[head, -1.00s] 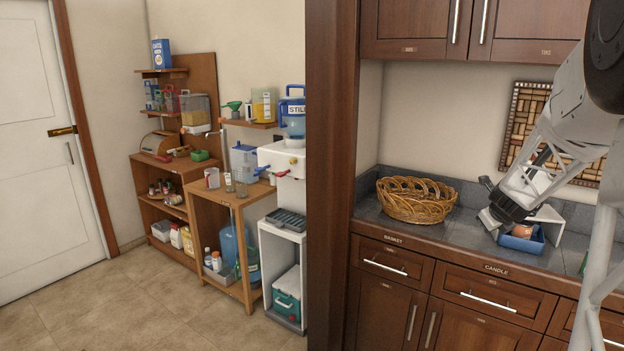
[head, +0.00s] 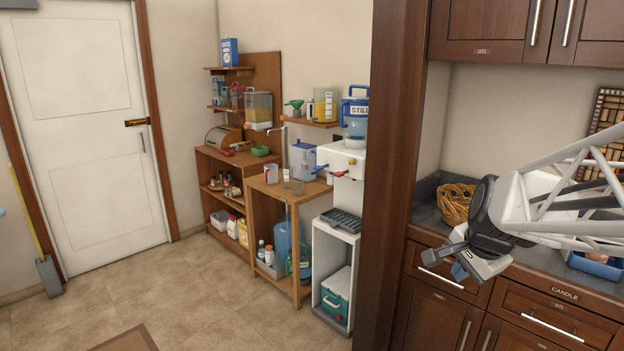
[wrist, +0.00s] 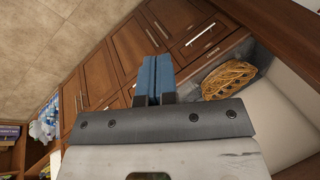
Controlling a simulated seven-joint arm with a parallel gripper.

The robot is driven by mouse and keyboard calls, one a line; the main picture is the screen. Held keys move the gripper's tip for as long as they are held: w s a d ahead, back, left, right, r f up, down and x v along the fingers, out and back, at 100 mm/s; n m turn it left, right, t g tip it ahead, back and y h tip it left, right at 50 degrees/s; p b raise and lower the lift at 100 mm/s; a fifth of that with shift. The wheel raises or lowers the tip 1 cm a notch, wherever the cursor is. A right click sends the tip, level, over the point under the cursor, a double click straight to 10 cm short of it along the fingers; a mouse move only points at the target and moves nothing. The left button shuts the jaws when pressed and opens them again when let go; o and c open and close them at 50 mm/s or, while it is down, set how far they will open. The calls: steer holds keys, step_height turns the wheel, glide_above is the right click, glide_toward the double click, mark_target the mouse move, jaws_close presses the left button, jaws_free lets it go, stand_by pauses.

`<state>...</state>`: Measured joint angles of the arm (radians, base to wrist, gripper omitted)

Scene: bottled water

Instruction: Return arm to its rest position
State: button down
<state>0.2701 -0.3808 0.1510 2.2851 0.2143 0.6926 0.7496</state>
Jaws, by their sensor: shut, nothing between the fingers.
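My gripper (head: 459,268) hangs in front of the dark wooden drawers at the right of the head view, clear of the counter edge. In the wrist view its two blue fingers (wrist: 156,78) are together with nothing between them. My arm reaches in from the right edge of the head view and hides part of the counter.
A wicker basket (head: 455,204) stands on the grey counter behind my gripper; it also shows in the wrist view (wrist: 228,80). A blue tray (head: 597,265) is at the right. A water dispenser (head: 342,160) and wooden shelves stand left of the wooden post (head: 388,180). The tiled floor there is open.

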steer(key=s+a+f+n+g, duration=0.1)
steer(key=s+a+n, duration=0.4)
steer(key=s, duration=0.4)
steer(key=s+a+f+n+g, duration=0.1)
steer(key=s+a+f+n, duration=0.1)
steer(key=s+a+n, duration=0.3)
steer(key=s+n, duration=0.3)
steer(key=s, duration=0.1)
steer(key=shift+s+a+h, duration=0.15)
steer(key=shift+h, duration=0.15)
